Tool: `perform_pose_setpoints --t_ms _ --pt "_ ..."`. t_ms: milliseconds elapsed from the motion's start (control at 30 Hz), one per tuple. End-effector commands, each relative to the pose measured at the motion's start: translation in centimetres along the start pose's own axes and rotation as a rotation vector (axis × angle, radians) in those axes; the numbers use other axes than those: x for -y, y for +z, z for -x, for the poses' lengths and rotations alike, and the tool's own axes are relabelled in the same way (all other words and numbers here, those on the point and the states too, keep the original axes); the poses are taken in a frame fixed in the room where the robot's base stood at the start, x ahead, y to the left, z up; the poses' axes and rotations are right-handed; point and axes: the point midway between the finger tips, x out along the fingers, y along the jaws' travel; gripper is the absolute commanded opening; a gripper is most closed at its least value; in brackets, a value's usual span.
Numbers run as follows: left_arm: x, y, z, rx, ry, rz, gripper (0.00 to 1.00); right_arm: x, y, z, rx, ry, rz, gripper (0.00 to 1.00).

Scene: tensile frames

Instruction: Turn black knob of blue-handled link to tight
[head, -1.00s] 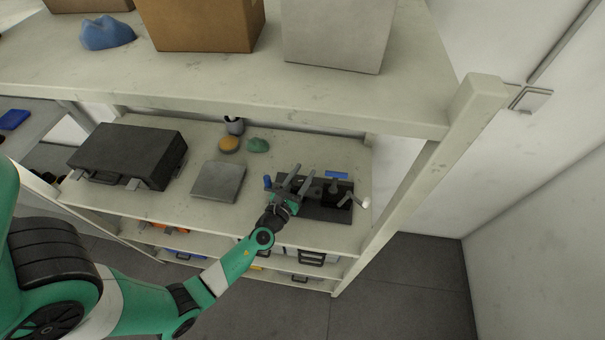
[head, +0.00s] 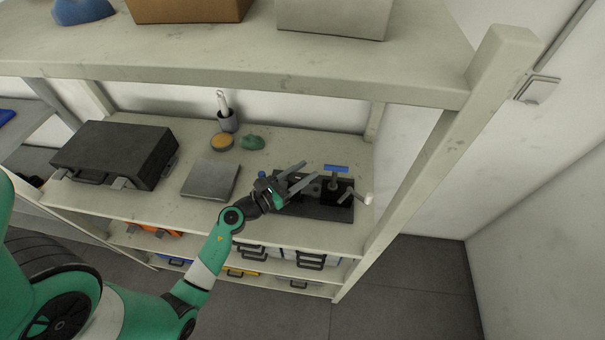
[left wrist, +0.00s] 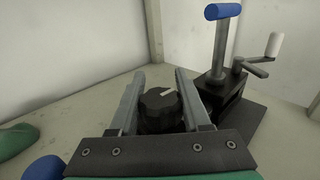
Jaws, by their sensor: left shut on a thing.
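The black knob (left wrist: 160,110) has a pale pointer line on its top, pointing right and slightly up in the left wrist view. My left gripper (left wrist: 159,92) is around the knob, one finger on each side, and is shut on it. The gripper also shows in the head view (head: 304,178), over the left part of the dark fixture (head: 320,211). A blue handle (left wrist: 222,12) on a grey post stands to the right of the knob; it also shows in the head view (head: 336,168). The fingers partly hide the knob's sides. My right gripper is not in view.
A crank with a white grip (left wrist: 274,44) sits right of the post. A blue knob-like end (left wrist: 45,169) is at lower left.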

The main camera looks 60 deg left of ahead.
Motion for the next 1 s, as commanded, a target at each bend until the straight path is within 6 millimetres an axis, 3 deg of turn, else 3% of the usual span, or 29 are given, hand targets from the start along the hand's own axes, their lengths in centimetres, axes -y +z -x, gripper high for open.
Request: perform_pose_setpoints --t_ms 200,233,367,733,867,1000 --pt "0.0 -0.1 0.0 -0.003 0.001 -0.001 0.00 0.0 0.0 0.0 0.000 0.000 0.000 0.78" --pt "0.0 -0.1 0.0 -0.003 0.001 -0.001 0.53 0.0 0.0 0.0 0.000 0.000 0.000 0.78" --pt "0.0 -0.1 0.0 -0.002 0.001 -0.001 0.76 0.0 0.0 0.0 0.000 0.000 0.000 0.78" --pt "0.0 -0.1 0.5 -0.003 0.003 -0.001 0.78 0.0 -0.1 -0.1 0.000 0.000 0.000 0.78" --pt "-0.1 -0.1 2.5 -0.003 0.006 0.001 0.78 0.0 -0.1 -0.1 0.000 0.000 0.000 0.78" --pt "-0.1 -0.1 6.0 -0.004 0.008 0.001 0.78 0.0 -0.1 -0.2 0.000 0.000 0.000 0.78"
